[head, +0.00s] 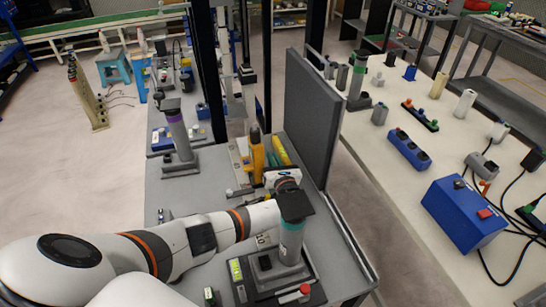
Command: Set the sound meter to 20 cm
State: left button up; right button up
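A yellow upright device with a dark top, which looks like the sound meter (257,160), stands on the grey bench in front of the dark foam panel (313,115). My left arm reaches in from the lower left across the bench. Its white wrist and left gripper (268,184) are right at the meter's lower part, on the near side. The fingers are small and partly hidden, so I cannot tell whether they touch or grip it. A pale strip (238,165) lies left of the meter; its scale is not readable. My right gripper is not in view.
A grey cylinder with a teal band (291,240) and black top stands on a dark base near the front. A purple-banded cylinder (178,135) stands at the back left. A white table (400,190) with a blue box (463,212) is right of the panel.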

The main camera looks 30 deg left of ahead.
pick_arm(q)
jog(key=o, duration=0.4)
jog(key=shift+a, duration=0.15)
notch_tip(320, 180, up, 10)
jog(key=shift+f+p, duration=0.1)
jog(key=shift+p, duration=0.45)
